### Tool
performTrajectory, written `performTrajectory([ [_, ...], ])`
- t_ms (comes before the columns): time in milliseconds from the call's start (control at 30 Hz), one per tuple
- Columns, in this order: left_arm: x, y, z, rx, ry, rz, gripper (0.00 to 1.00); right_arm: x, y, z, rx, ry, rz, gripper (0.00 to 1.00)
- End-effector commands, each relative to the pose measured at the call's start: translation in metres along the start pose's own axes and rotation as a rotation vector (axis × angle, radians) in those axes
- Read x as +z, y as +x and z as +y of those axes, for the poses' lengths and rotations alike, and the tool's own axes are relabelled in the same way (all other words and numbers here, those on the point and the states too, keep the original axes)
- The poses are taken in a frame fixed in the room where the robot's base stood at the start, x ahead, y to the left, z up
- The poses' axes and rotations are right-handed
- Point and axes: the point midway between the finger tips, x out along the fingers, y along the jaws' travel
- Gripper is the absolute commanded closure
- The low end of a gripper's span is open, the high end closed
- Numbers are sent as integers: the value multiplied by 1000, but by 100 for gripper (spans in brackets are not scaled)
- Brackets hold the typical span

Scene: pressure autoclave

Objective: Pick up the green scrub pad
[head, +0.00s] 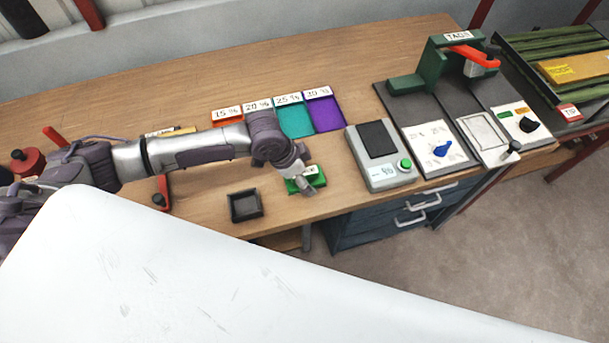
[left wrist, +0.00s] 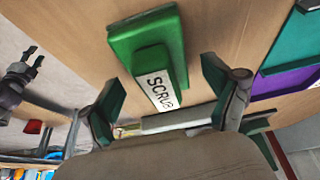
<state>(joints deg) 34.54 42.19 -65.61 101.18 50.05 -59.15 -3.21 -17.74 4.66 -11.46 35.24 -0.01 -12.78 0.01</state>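The green scrub pad (head: 318,178), a block with a raised grip and a white SCRUB label, lies on the wooden bench. It also shows in the left wrist view (left wrist: 175,28). My left gripper (head: 304,184) is over the pad and partly hides it in the head view. In the left wrist view my left gripper (left wrist: 160,100) has its fingers spread on either side of the pad's lower end, with nothing held. I cannot tell whether they touch it. A dark jointed part that looks like my right gripper (left wrist: 25,68) shows at the left wrist view's left edge.
Labelled trays, including teal (head: 294,120) and purple (head: 326,113), stand behind the pad. A small black tray (head: 246,217) is at the front left of it. A grey device with a green button (head: 381,178) stands to the right.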

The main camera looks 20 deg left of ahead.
Motion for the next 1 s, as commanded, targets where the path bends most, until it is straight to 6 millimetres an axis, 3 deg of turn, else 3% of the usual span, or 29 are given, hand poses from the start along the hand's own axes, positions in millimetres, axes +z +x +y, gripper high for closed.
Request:
performTrajectory([
  [67, 0, 0, 0, 0, 0, 0, 29, -3, 0, 1, 1, 0, 4, 60],
  [333, 0, 0, 0, 0, 0, 0, 74, -14, 0, 2, 3, 1, 22, 60],
  [733, -3, -7, -1, -1, 1, 3, 76, -14, 3, 2, 3, 1, 22, 60],
  [967, -16, -37, -1, -3, 3, 6, 76, -12, 14, 2, 2, 1, 20, 60],
  [1000, -25, -38, 6, 3, 6, 7, 76, -11, 17, 2, 2, 1, 19, 60],
])
